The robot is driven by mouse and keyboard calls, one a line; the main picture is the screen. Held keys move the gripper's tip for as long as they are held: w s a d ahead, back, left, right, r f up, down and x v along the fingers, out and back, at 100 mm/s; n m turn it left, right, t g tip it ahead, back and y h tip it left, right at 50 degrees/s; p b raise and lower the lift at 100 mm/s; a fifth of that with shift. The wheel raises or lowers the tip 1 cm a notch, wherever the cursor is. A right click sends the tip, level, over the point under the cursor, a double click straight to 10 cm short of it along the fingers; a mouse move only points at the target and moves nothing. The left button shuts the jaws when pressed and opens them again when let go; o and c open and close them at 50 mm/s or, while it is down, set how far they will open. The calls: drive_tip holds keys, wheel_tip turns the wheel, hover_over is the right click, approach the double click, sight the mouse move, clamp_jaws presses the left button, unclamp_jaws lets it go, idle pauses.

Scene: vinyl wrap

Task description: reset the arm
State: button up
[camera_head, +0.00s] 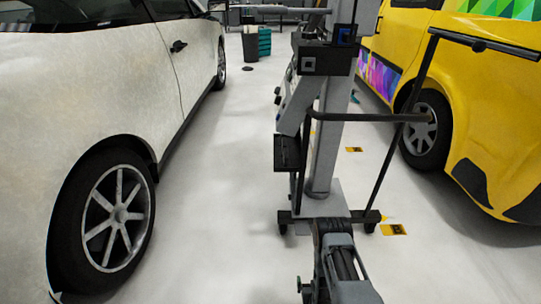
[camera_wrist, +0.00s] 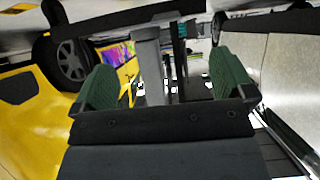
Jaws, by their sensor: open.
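My gripper (camera_wrist: 167,88) shows in the wrist view with its two green finger pads wide apart and nothing between them. The wrist picture is upside down. In the head view, part of my arm (camera_head: 343,268) rises at the bottom, right of centre; the fingertips cannot be made out there.
A wheeled stand with a grey column (camera_head: 323,150) and dark bars is close ahead of my arm. A white car (camera_head: 95,100) is on the left and a yellow van (camera_head: 490,110) on the right. Bare floor (camera_head: 215,190) lies between the white car and the stand. A dark bin (camera_head: 250,45) stands farther back.

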drive_tip(key=w+r+g+p, duration=0.1)
drive_tip(key=w+r+p, duration=0.3)
drive_tip(key=r, duration=0.7)
drive_tip(key=w+r+g+p, duration=0.1)
drive_tip(key=w+r+p, duration=0.3)
drive_tip(key=r, duration=0.6)
drive_tip(key=w+r+g+p, duration=0.1)
drive_tip(key=w+r+p, duration=0.3)
drive_tip(key=r, duration=0.7)
wheel_tip(320, 180, up, 12)
drive_tip(key=g+p, duration=0.1)
drive_tip(key=p, duration=0.3)
drive_tip(key=s+r+g+p, duration=0.1)
drive_tip(key=s+r+p, duration=0.35)
drive_tip(key=r, duration=0.65)
drive_tip(key=s+r+g+p, duration=0.1)
drive_tip(key=s+r+p, duration=0.3)
drive_tip(key=r, duration=0.7)
drive_tip(key=s+r+g+p, duration=0.2)
drive_tip(key=s+r+p, duration=0.2)
drive_tip(key=s+r, duration=0.8)
drive_tip(key=shift+s+g, duration=0.3)
drive_tip(key=shift+s, duration=0.9)
